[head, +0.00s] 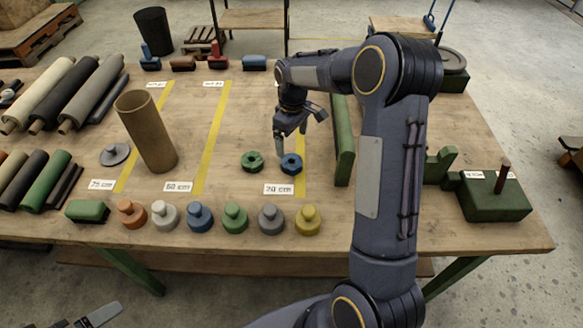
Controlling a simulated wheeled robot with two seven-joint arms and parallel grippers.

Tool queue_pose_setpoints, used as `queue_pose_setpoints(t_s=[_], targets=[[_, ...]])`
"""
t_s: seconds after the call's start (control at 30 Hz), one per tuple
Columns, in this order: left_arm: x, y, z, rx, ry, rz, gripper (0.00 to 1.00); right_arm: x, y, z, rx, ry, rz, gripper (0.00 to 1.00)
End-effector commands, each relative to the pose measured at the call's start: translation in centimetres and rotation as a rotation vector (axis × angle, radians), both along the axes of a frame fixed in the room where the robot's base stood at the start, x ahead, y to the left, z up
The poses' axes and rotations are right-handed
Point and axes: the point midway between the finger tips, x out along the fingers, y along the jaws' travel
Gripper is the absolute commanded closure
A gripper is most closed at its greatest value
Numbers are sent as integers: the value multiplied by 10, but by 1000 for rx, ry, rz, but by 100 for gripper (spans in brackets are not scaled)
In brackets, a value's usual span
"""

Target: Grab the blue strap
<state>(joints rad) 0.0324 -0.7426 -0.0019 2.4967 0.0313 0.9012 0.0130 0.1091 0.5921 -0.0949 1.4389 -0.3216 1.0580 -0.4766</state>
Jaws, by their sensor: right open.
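I cannot tell whether that fingertip touches the coil. My left gripper is not in view.
A brown tube (146,132) stands to the left. Several coloured knobbed weights (235,217) line the table's front edge. A green rail (342,141) lies right of the gripper, and a green block with a post (494,199) stands at right.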

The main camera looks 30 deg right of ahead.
Motion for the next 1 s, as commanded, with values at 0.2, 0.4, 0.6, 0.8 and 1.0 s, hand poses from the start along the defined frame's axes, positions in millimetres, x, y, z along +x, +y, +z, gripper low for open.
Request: queue_pose_setpoints(t_s=[0.2, 0.4, 0.6, 0.8, 1.0], targets=[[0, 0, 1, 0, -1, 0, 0, 5, -2, -26, -11, 16, 18, 10], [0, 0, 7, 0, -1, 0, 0, 2, -1, -48, -11, 17, 17, 10], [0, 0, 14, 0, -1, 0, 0, 0, 1, -79, -10, 16, 15, 10], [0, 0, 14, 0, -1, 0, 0, 0, 1, -89, -11, 13, 15, 10], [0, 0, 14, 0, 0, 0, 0, 0, 1, -88, -10, 12, 15, 16]])
